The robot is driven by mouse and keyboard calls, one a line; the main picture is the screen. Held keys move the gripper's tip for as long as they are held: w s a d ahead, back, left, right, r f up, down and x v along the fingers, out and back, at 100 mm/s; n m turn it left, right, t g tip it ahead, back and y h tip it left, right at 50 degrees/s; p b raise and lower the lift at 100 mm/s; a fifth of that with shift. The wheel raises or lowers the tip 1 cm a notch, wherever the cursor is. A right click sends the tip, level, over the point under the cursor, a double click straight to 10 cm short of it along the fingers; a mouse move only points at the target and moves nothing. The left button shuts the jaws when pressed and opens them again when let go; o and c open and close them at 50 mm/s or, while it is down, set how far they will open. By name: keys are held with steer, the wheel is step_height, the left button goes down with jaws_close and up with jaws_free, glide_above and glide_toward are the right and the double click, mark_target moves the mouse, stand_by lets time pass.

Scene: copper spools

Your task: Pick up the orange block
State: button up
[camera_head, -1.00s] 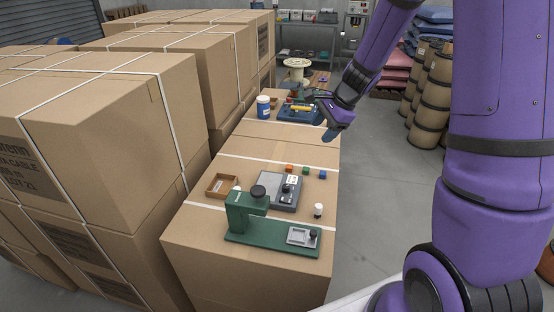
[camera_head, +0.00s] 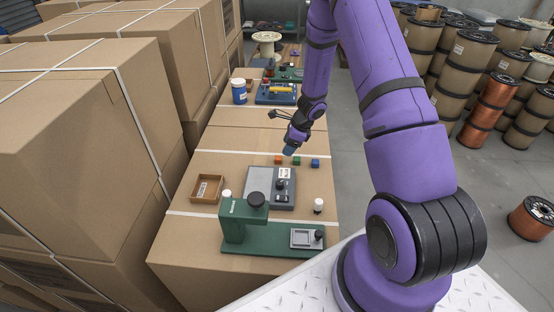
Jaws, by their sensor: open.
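The orange block (camera_head: 278,160) is a small cube on the cardboard box top (camera_head: 240,150), at the left end of a short row with a green block (camera_head: 297,161) and a blue block (camera_head: 315,163). My purple arm comes down from the upper right. My gripper (camera_head: 289,151) is open and appears above and behind the row, close to the orange and green blocks in the picture. It seems apart from the blocks, but its exact height is hard to tell. The fingers are small and partly merged with the dark gripper body.
Nearer stand a grey device (camera_head: 258,188), a green press-like tool (camera_head: 270,238), a small open brown box (camera_head: 208,186) and a white-topped bottle (camera_head: 318,206). A blue jar (camera_head: 239,91) and a blue tray (camera_head: 276,94) are farther back. Tall strapped cartons (camera_head: 80,120) wall the left side.

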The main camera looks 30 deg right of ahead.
mark_target(283, 162)
steer(key=shift+d+x, duration=0.2)
steer(key=shift+x, duration=3.15)
steer(key=shift+s, duration=0.1)
steer(key=c, duration=1)
